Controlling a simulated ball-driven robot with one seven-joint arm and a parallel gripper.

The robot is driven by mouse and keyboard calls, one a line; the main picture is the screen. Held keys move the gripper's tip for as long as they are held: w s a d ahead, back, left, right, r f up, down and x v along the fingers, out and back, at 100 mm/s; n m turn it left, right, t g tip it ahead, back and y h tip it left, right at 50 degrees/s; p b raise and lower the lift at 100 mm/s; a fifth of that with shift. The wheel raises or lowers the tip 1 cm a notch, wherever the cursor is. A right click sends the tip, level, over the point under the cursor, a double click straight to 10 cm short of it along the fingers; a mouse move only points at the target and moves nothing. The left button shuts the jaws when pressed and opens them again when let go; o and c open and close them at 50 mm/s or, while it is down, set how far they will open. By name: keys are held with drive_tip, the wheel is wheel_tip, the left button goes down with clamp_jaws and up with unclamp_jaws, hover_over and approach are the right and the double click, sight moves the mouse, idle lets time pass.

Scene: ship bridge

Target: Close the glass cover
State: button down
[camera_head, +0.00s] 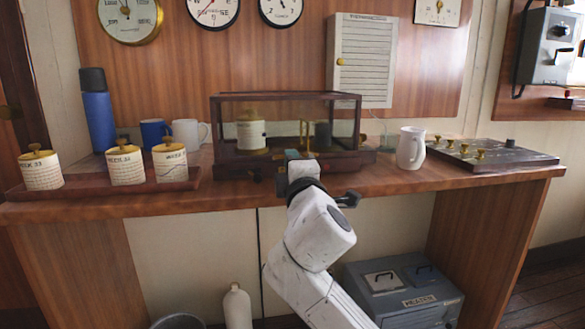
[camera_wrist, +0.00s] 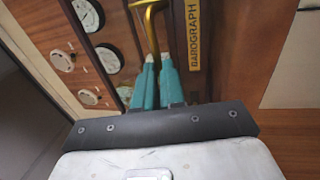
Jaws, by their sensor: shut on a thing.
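The glass cover (camera_head: 238,108) is a clear box with a dark wooden frame, in the middle of the desk in the head view. It stands over the barograph's dark wooden base (camera_head: 235,168). A paper drum with a brass top (camera_head: 251,132) shows through the glass. My gripper (camera_wrist: 156,65) has its teal fingers close together on a bent brass handle (camera_wrist: 151,28) in the wrist view. I cannot tell whether a gap remains between cover and base.
A tray (camera_head: 105,190) with several labelled drums and a blue flask (camera_head: 97,112) stand left. A white mug (camera_head: 411,148) and a dark board with brass knobs (camera_head: 490,157) stand right.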

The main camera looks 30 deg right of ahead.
drive_tip(key=shift+f, duration=0.4)
drive_tip(key=c, duration=1.2)
unclamp_jaws()
drive_tip(key=shift+c, duration=0.2)
drive_tip(key=shift+r, duration=0.1)
drive_tip(key=shift+s+a, duration=0.1)
drive_tip(key=shift+s, duration=0.05)
drive_tip(key=p+v, duration=0.2)
drive_tip(key=v, duration=0.8)
drive_tip(key=shift+s, duration=0.2)
drive_tip(key=shift+a, duration=0.1)
